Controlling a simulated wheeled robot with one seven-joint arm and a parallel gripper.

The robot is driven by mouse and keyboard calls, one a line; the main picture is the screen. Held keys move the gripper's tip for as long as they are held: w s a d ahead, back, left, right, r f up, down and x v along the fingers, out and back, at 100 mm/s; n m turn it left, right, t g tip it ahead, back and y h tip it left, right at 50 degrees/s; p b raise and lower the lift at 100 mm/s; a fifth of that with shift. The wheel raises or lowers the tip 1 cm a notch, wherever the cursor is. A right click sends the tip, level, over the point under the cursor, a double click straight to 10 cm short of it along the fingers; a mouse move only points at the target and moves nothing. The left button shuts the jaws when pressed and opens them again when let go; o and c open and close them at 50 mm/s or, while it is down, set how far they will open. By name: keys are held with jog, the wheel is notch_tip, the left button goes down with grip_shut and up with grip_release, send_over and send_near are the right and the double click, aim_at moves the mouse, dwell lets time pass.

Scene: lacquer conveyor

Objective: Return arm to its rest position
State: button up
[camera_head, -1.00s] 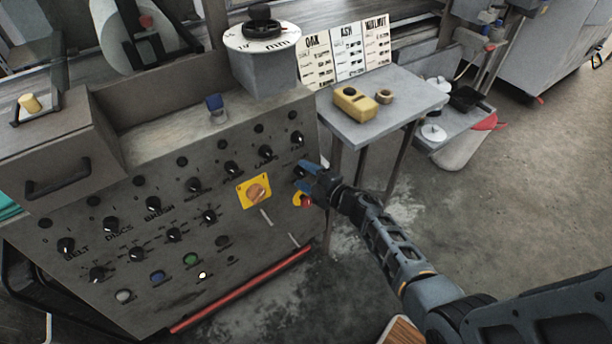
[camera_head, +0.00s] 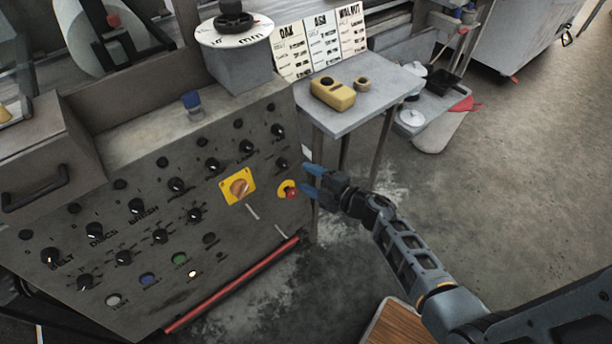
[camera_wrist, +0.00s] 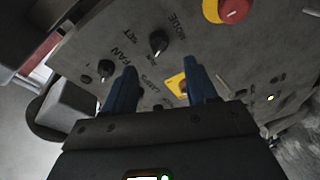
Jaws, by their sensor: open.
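My gripper (camera_head: 312,181) has blue fingers and is near the right edge of the grey control panel (camera_head: 110,262), close to the red emergency button (camera_head: 291,193) on its yellow ring. In the wrist view my gripper (camera_wrist: 160,90) is open, with nothing between its fingers. The panel fills the wrist view behind the fingers, with a black knob (camera_wrist: 158,41) ahead and the red button (camera_wrist: 234,10) at the upper right. My arm stretches from the lower right toward the panel.
A small grey table (camera_head: 362,112) stands behind my gripper, carrying a yellow meter (camera_head: 332,94) and a tape roll (camera_head: 362,84). A red bar (camera_head: 232,286) runs along the panel's foot. The concrete floor (camera_head: 500,170) to the right is open.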

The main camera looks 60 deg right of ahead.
dwell(0.4)
jog(key=s+a+r+m, duration=0.6)
jog(key=s+a+r, duration=0.5)
jog(key=s+r, duration=0.2)
jog(key=s+a+r+m+g+y, duration=0.1)
jog(key=s+a+r+m, duration=0.5)
jog(key=s+a+r, duration=0.5)
jog(key=s+r, duration=0.2)
jog(key=s, duration=0.3)
jog(key=shift+s+a+m, duration=0.2)
jog(key=shift+a+m, duration=0.1)
jog(key=shift+a, duration=0.05)
